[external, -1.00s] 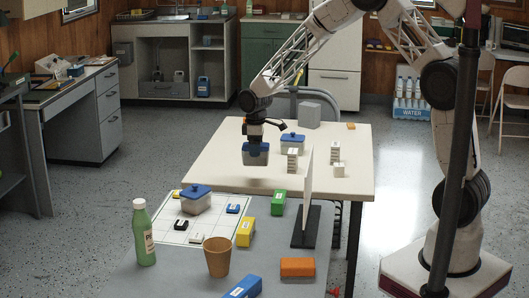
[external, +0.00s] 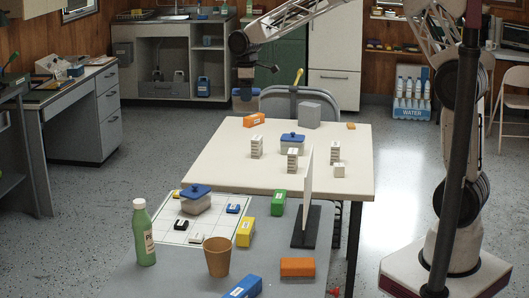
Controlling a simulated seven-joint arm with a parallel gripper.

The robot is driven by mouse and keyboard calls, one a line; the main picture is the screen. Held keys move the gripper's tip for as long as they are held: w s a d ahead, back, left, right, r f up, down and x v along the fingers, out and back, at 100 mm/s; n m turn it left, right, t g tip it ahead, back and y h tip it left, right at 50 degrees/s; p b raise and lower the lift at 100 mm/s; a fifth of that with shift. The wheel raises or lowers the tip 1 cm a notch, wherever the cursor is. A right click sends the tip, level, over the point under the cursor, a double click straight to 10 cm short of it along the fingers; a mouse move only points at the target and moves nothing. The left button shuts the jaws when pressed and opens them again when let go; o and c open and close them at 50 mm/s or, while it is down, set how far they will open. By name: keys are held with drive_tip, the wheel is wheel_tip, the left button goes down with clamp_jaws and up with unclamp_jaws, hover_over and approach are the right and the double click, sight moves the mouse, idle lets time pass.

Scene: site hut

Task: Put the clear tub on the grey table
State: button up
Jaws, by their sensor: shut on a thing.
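My gripper (external: 245,84) is shut on a tub (external: 245,96), small and dark blue-grey in this view, held in the air beyond the back left of the cream table (external: 220,177). Its details are too small to tell. A clear-grey tub with a blue lid (external: 195,200) stands on the white gridded mat on the grey table (external: 170,278) in front. Another blue-lidded tub (external: 292,144) stands on the cream table. I cannot tell by looks alone how the held tub differs from these.
An upright white panel on a dark foot (external: 305,227) stands at the grey table's back right. A green bottle (external: 143,235), a brown cup (external: 216,257) and coloured boxes stand around the mat. White stacks (external: 292,160) and an orange box (external: 254,120) are on the cream table.

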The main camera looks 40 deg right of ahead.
drive_tip(key=s+a+n, duration=0.3)
drive_tip(key=s+a, duration=0.1)
drive_tip(key=a, duration=0.7)
drive_tip(key=s+a+n, duration=0.2)
drive_tip(key=s+a, duration=0.2)
drive_tip(key=a, duration=0.7)
drive_tip(key=s+a+n, duration=0.3)
drive_tip(key=s+a, duration=0.1)
drive_tip(key=a, duration=0.7)
drive_tip(key=s+a+n, duration=0.8)
drive_tip(key=s+a, duration=1.9)
wheel_tip(320, 180, down, 18)
drive_tip(key=shift+w, duration=0.2)
drive_tip(key=shift+f, duration=0.25)
wheel_tip(320, 180, down, 6)
